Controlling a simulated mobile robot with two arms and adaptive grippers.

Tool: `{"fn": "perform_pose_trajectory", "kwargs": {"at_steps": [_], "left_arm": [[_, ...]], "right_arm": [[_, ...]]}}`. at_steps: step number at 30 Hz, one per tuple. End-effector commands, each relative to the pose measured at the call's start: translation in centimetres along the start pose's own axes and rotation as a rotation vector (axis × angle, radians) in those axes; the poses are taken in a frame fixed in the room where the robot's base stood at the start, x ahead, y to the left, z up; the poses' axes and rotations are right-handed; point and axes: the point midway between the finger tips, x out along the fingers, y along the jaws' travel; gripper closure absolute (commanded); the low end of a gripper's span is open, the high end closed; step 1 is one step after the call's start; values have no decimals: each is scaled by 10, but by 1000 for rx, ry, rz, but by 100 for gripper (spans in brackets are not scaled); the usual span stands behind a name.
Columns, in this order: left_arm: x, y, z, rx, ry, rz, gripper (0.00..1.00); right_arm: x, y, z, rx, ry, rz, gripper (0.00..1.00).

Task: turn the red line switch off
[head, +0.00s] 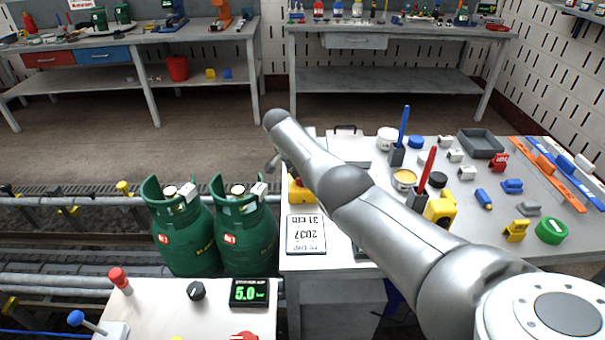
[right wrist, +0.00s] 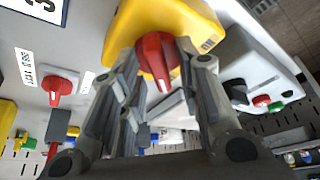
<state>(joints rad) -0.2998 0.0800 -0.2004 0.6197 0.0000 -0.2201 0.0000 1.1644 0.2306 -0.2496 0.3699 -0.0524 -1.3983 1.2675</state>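A red rotary knob (right wrist: 157,62) sits on a yellow housing (right wrist: 195,22) in the right wrist view. My right gripper (right wrist: 160,68) points at it, one finger on each side of the knob. The fingers lie close to the knob; whether they press on it is unclear. A second red knob (right wrist: 60,88) is on a pale plate at the left, beside a small label I cannot read well. In the head view, a yellow housing (head: 301,193) shows at the bench's left edge, partly hidden by my right arm. My left gripper is not in view.
Two green gas cylinders (head: 183,235) stand left of the white bench (head: 303,264). A blue lever (head: 404,125), a red lever (head: 428,166) and a yellow box (head: 441,208) stand near my arm. A control panel (head: 172,305) with levers and a 5.0 display is in front.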

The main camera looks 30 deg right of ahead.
Motion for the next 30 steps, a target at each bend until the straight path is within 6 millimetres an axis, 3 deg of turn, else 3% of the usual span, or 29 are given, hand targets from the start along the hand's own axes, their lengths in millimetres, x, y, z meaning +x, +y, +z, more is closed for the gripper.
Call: {"fn": "perform_pose_trajectory", "kwargs": {"at_steps": [10,16,21,30], "left_arm": [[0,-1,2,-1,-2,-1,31],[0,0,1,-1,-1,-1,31],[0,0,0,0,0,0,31],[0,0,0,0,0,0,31]], "right_arm": [[-1,0,0,-2,1,0,66],[-13,-1,0,-3,2,-1,66],[-30,0,0,-3,2,-2,66],[-89,-1,0,-2,1,-4,66]]}}
